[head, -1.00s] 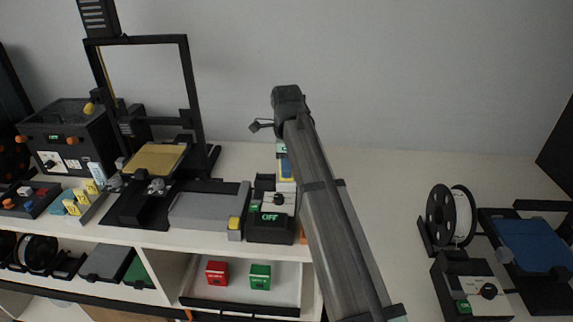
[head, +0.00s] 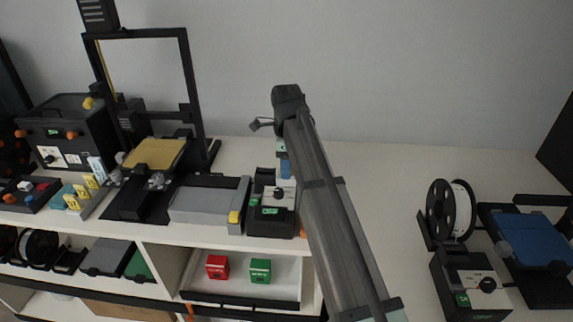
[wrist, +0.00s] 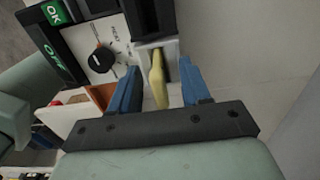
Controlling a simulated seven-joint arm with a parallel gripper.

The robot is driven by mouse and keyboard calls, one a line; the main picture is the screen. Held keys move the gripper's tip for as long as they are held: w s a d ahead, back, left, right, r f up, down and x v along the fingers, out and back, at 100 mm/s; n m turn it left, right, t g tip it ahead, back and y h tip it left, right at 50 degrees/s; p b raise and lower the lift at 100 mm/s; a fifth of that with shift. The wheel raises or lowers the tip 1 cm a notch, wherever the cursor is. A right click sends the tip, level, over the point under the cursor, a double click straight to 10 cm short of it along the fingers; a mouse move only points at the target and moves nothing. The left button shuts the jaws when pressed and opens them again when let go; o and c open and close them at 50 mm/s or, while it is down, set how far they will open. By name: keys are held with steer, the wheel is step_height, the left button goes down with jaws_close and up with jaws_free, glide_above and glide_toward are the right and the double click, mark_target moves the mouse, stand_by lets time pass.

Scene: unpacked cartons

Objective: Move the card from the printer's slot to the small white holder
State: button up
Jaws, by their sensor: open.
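A yellow card (wrist: 158,80) stands upright in a small white holder (wrist: 145,52) at the edge of a black device with a dial, seen in the wrist view. My gripper (wrist: 160,84) is open, with one blue finger on each side of the card and a gap visible on both sides. In the head view my gripper (head: 286,169) points down behind the black device (head: 270,222). There the card cannot be made out, and my arm hides part of the area. I cannot tell which opening is the printer's slot.
The device's dial panel (wrist: 100,48) is close beside the left finger. A grey flat box (head: 205,205) and a frame printer (head: 155,155) stand to the left. An open drawer (head: 285,290) lies below.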

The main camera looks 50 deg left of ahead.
step_height(320, 180, up, 14)
stand_by(0.7)
steer(key=shift+d+f, duration=0.1)
stand_by(0.3)
